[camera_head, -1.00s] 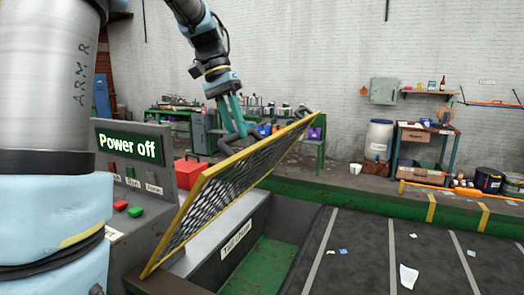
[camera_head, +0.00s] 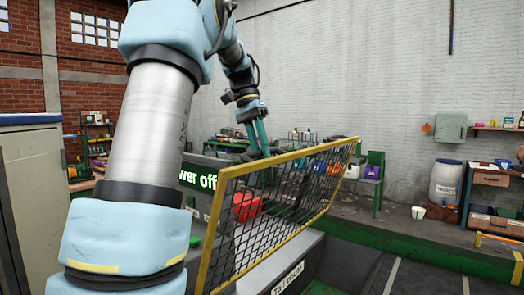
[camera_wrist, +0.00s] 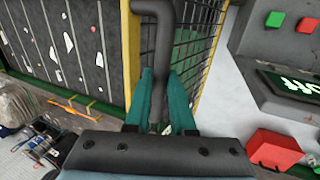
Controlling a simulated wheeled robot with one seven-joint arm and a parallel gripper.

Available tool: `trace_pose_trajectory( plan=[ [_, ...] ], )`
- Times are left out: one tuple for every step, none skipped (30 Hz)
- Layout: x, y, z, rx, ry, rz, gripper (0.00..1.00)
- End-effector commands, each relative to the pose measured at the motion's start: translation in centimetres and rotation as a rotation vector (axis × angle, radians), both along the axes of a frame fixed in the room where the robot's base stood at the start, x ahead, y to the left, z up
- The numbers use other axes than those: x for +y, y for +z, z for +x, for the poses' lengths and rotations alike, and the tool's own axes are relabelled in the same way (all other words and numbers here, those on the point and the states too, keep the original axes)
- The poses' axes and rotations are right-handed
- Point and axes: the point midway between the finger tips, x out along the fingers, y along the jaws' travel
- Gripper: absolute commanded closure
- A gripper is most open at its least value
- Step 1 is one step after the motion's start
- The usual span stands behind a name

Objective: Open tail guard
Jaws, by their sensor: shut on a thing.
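The tail guard (camera_head: 300,153) is a black mesh panel in a yellow frame. In the head view it stands steeply raised above the grey housing labelled "Tail cover" (camera_head: 290,277). My gripper (camera_head: 259,146) is at the guard's upper edge, on its far side. In the wrist view, my gripper's teal fingers (camera_wrist: 161,76) are shut on the guard's dark grey bar handle (camera_wrist: 157,40). The guard's mesh (camera_wrist: 192,50) is just behind the handle there. The handle is mostly hidden in the head view.
The control panel's "Power off" screen (camera_head: 197,179) is partly covered by the guard. A red box (camera_head: 246,207) shows through the mesh. The dark belt (camera_wrist: 72,45) has scraps on it. A blue-white barrel (camera_head: 445,184) stands by the back wall.

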Motion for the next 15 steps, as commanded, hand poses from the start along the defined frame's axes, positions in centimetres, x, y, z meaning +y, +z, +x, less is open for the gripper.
trace_pose_trajectory(
  plan=[
    [0.17, -0.60, 0.06, 0.007, 0.002, 0.006, 1.00],
    [0.15, -0.60, 0.04, 0.007, 0.002, 0.006, 0.74],
    [0.13, -0.57, 0.04, 0.007, 0.001, 0.005, 0.70],
    [0.11, -0.52, 0.03, 0.006, 0.001, 0.005, 0.67],
    [0.09, -0.47, 0.02, 0.006, 0.002, 0.004, 0.63],
    [0.06, -0.41, 0.02, 0.005, 0.001, 0.003, 0.59],
    [0.04, -0.37, 0.01, 0.005, 0.000, 0.003, 0.55],
    [0.02, -0.33, 0.01, 0.004, 0.001, 0.002, 0.52],
    [0.00, -0.29, 0.00, 0.004, 0.001, 0.002, 0.48],
    [0.00, -0.26, 0.00, 0.003, 0.000, 0.001, 0.48],
    [-0.01, -0.23, 0.00, 0.003, 0.000, 0.001, 0.48],
    [-0.02, -0.21, -0.01, 0.002, 0.000, 0.001, 0.48],
    [-0.04, -0.18, -0.01, 0.002, -0.001, 0.001, 0.48],
    [-0.04, -0.17, -0.01, 0.002, -0.001, 0.001, 0.48],
    [-0.05, -0.14, -0.02, 0.002, -0.001, 0.001, 0.48]
  ],
)
